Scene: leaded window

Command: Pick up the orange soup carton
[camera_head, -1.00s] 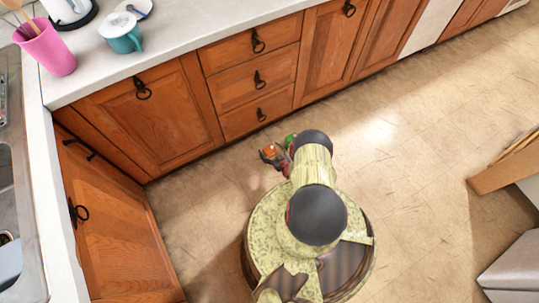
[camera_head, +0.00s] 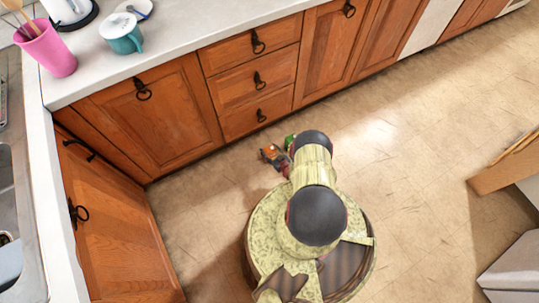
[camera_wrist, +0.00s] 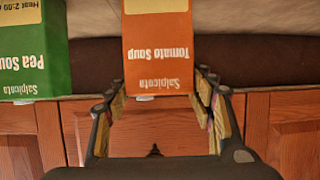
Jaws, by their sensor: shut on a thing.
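The orange soup carton (camera_wrist: 158,45) is labelled "Tomato Soup" and appears upside down in the wrist view. It sits between the two fingers of my gripper (camera_wrist: 159,82), which is shut on it. The end of the carton at the picture's top is cut off, so I cannot tell whether it touches the floor. In the head view, a small part of the orange carton (camera_head: 272,154) shows left of my arm, which hides most of the gripper.
A green "Pea Soup" carton (camera_wrist: 33,60) stands to the left, apart from my gripper; a bit of green (camera_head: 289,141) shows in the head view. Wooden drawers (camera_head: 258,78) line the counter close ahead. Open floor (camera_head: 410,140) lies to the right.

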